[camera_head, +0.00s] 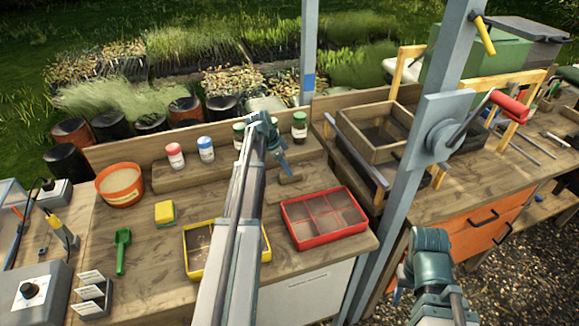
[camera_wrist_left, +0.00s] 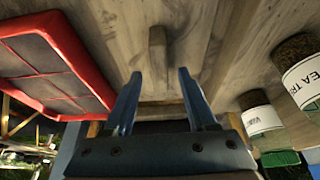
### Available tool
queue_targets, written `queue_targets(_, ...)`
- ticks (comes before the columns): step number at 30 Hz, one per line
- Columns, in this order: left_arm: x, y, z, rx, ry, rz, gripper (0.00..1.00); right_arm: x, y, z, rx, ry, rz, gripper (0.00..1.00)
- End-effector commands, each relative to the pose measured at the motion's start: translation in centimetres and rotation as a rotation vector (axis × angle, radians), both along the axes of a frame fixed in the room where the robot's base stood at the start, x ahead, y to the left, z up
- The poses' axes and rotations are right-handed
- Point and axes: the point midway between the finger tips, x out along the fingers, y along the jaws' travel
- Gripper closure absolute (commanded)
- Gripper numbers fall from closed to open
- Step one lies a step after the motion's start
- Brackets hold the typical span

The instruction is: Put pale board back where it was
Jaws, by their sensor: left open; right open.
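My left gripper (camera_head: 284,162) is over the back of the workbench, between the red tray and the jars. In the left wrist view its two blue fingers (camera_wrist_left: 157,100) are open, with nothing between them. A small wooden piece (camera_wrist_left: 157,50) lies on the bench beyond the fingertips, apart from them. It also shows below the gripper in the head view (camera_head: 290,180). I cannot tell for certain whether this is the pale board. My right gripper (camera_head: 398,295) is low at the right, in front of the bench, and seems empty.
The red divided tray (camera_head: 325,232) is nearest on the right, and a yellow tray (camera_head: 190,262) is partly behind my left arm. Jars (camera_head: 299,126) stand on a raised ledge at the back. A grey post (camera_head: 411,165) rises between the benches.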

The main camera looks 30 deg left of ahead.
Motion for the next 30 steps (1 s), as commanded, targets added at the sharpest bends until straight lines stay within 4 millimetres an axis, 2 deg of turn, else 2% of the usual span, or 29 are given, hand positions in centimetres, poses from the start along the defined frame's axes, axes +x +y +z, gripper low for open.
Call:
queue_targets(1,-0.3,0.2,1.7,0.0,0.0,0.0,0.43,0.0,0.0,1.7,0.0,0.0,0.0,0.5)
queue_targets(10,-1.7,1.4,5.8,0.0,0.0,0.001,0.43,0.0,0.0,5.8,0.0,0.0,0.0,0.5)
queue_targets(15,-2.0,1.7,6.6,0.0,0.0,-0.001,0.43,0.0,0.0,6.6,0.0,0.0,0.001,0.5)
queue_targets(24,-2.1,1.7,6.5,0.0,0.0,-0.001,0.43,0.0,0.0,6.5,0.0,0.0,0.001,0.5)
queue_targets(26,-2.1,1.0,6.5,-0.001,0.006,-0.001,0.43,0.0,0.0,6.5,0.0,0.0,0.001,0.5)
queue_targets(27,-2.3,0.0,6.4,-0.001,0.015,0.0,0.43,0.0,0.0,6.5,0.0,0.0,0.001,0.5)
queue_targets(29,-2.7,-2.7,6.3,-0.001,0.042,0.005,0.43,0.0,0.0,6.5,0.0,0.0,0.001,0.5)
queue_targets(30,-3.1,-5.1,6.1,-0.001,0.067,0.012,0.43,0.0,0.0,6.5,0.0,0.0,0.001,0.5)
